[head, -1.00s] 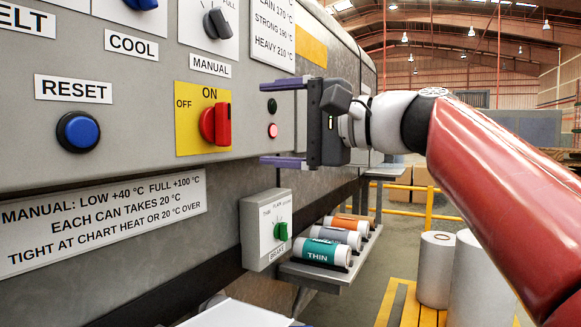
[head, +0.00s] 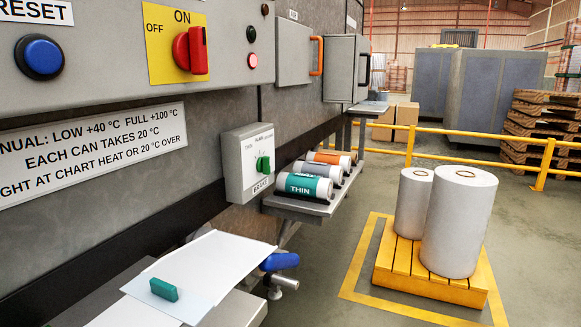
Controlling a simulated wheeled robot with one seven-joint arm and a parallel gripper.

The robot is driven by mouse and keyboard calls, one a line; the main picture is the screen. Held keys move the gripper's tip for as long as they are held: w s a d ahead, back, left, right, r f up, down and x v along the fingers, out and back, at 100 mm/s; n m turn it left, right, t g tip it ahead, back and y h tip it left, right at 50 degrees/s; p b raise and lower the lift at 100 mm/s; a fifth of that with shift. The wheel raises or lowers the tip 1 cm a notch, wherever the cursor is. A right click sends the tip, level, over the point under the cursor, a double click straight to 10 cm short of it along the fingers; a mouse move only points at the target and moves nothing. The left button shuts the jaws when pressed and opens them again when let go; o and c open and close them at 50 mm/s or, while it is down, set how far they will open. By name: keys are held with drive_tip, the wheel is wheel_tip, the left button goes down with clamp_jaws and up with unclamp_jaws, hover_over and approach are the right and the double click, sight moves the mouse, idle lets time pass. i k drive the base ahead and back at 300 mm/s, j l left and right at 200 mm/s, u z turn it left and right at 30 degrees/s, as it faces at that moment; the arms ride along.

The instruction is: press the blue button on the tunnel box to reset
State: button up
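The blue reset button (head: 41,57) is round with a dark rim, on the grey panel of the tunnel box (head: 105,75) at the upper left of the head view. The RESET label (head: 36,9) above it is partly cut off by the top edge. Nothing touches the button, and I cannot tell whether it is pressed in. My gripper and arm are out of view.
A red ON/OFF switch (head: 190,50) sits right of the button, with a brake box (head: 248,164) below. White sheets (head: 215,262) lie on a ledge at the front. White rolls (head: 458,222) stand on a yellow pallet (head: 405,262). Open floor lies around the pallet.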

sight(42, 57)
drive_tip(key=l+u, duration=0.1)
drive_tip(key=u, duration=0.35)
drive_tip(key=l+u, duration=0.1)
drive_tip(key=u, duration=0.35)
drive_tip(key=l+u, duration=0.1)
drive_tip(key=u, duration=0.3)
drive_tip(key=l+u, duration=0.1)
drive_tip(key=u, duration=0.35)
